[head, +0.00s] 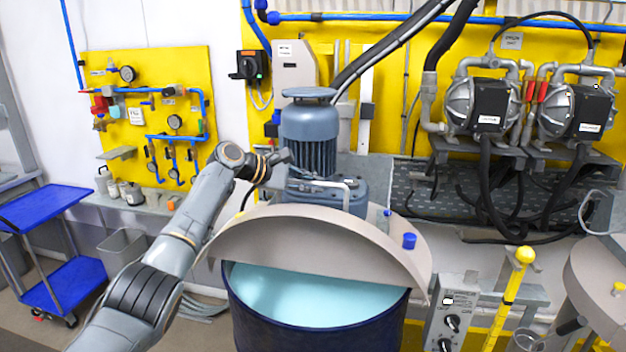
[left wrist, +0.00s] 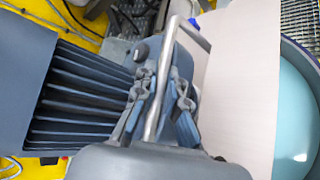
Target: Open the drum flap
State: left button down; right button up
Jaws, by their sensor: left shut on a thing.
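The drum (head: 320,335) is dark blue and holds light blue liquid (head: 315,295), which also shows at the right edge of the left wrist view (left wrist: 298,115). The beige half-round flap (head: 310,245) is tilted up, uncovering the front of the drum. In the left wrist view the flap (left wrist: 235,90) stands right of my fingers. My left gripper (head: 285,160) is over the drum beside the grey-blue motor (head: 310,140). In the left wrist view its fingers (left wrist: 162,105) are closed around a shiny metal handle bar (left wrist: 155,118). My right gripper is not in view.
A control box with knobs (head: 450,325) and a yellow-topped rod (head: 512,290) stand right of the drum. Another drum lid (head: 595,290) is at the far right. A blue cart (head: 55,240) is at the left. Pumps (head: 485,105) and hoses hang on the back wall.

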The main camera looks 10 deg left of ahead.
pick_arm(q)
jog(key=c, duration=1.4)
grip_release()
jog(key=shift+s+r, duration=0.1)
jog(key=shift+s, duration=0.05)
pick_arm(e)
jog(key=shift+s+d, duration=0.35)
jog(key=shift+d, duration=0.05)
pick_arm(q)
jog(key=shift+s+a, duration=0.15)
jog(key=shift+a, duration=0.05)
jog(key=v, duration=1.1)
jog(key=shift+s+a+r, duration=0.1)
jog(key=shift+s+r, duration=0.05)
jog(key=shift+r, duration=0.05)
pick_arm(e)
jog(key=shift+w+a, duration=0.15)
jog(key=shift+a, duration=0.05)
